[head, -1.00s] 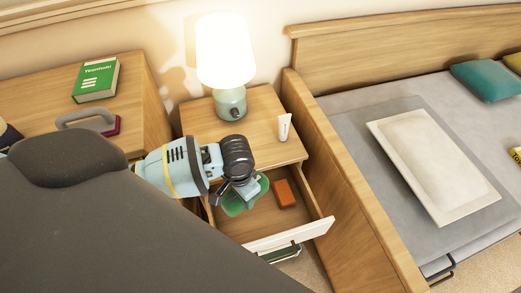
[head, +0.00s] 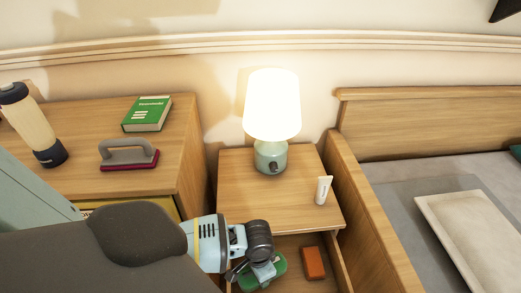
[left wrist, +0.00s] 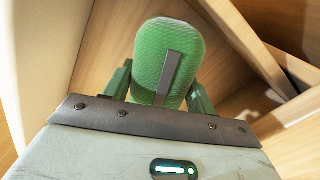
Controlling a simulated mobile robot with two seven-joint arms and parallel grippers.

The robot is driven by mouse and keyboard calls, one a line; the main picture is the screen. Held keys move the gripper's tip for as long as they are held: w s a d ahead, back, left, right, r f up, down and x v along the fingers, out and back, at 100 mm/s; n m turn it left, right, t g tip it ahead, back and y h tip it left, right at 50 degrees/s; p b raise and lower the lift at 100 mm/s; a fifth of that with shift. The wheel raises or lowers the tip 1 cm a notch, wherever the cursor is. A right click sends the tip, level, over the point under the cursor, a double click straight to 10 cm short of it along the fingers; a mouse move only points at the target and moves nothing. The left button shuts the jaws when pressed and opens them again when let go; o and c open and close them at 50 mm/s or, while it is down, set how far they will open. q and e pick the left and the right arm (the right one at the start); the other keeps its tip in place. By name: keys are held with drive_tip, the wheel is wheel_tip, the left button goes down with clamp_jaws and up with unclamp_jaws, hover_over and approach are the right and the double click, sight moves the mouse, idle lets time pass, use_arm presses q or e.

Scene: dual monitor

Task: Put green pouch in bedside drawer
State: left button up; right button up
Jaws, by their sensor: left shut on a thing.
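The green pouch (head: 280,265) is in my left gripper (head: 258,273), low inside the open bedside drawer (head: 291,243) in the head view. In the left wrist view the pouch (left wrist: 150,60) is a rounded, textured green shape with a grey strip. It sits between the two fingers of my left gripper (left wrist: 160,95), which are shut on it. Wooden drawer walls surround it. I cannot tell whether the pouch touches the drawer floor. The drawer's front is cut off by the frame in the head view. My right gripper is not in view.
An orange box (head: 313,262) lies in the drawer, right of the pouch. A lit lamp (head: 271,110) and a white tube (head: 323,190) stand on the nightstand (head: 240,185). A bed (head: 385,190) borders the right side, a wooden cabinet (head: 185,150) the left.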

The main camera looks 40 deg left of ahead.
use_arm(q)
drive_tip(key=shift+f, duration=0.1)
wheel_tip(320, 180, down, 3)
drive_tip(key=shift+b, duration=0.55)
drive_tip(key=shift+f, duration=0.3)
drive_tip(key=shift+f, duration=0.1)
drive_tip(key=o, duration=1.1)
drive_tip(key=shift+c, duration=0.2)
wheel_tip(320, 180, up, 11)
drive_tip(key=p, duration=0.3)
drive_tip(key=shift+r, duration=0.65)
